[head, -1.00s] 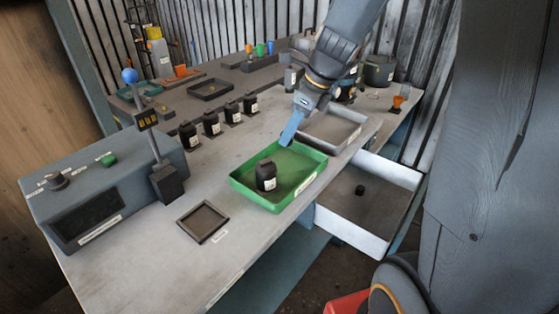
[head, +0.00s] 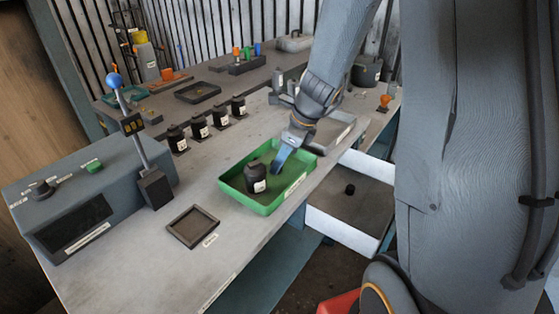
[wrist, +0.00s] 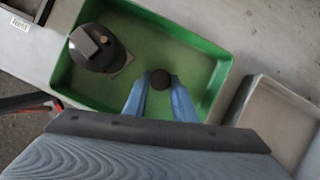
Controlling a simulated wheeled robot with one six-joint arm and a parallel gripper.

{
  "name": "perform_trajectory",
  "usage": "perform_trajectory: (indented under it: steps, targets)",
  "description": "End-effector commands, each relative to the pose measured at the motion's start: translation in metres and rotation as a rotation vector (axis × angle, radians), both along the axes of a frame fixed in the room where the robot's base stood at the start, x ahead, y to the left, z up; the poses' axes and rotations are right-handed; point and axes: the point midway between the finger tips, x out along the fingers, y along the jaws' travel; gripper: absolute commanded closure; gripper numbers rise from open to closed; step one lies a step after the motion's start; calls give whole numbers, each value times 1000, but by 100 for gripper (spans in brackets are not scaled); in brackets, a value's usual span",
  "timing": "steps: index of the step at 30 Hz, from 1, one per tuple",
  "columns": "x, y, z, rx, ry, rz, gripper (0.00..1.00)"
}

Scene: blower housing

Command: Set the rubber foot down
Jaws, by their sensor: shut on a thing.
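My gripper (head: 277,169) reaches down into the green tray (head: 267,209), on its right side. In the wrist view my gripper (wrist: 160,82) has its two blue fingers shut on a small dark round rubber foot (wrist: 160,78). The foot is over the green tray floor; I cannot tell whether it touches it. In the head view the foot is hidden or too small to make out. A black housing with a white label (head: 256,178) stands in the same tray, left of my gripper, and also shows in the wrist view (wrist: 97,47).
A grey tray (head: 345,137) stands beyond the green one. An open white drawer (head: 340,226) below holds a small dark piece (head: 350,189). An empty dark square frame (head: 193,226) lies nearer. Several black bottles (head: 199,127) stand behind. A lever (head: 146,150) rises at left.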

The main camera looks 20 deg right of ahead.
Motion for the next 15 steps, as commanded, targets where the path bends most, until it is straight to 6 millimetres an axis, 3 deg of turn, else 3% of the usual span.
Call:
perform_trajectory:
  steps: [2, 3, 6, 15]
  targets:
    - [0, 0, -3, 0, 0, 0, 97]
    - [0, 0, -3, 0, 0, 0, 72]
    - [0, 0, -2, 0, 0, 0, 57]
    - [0, 0, -1, 0, 0, 0, 57]
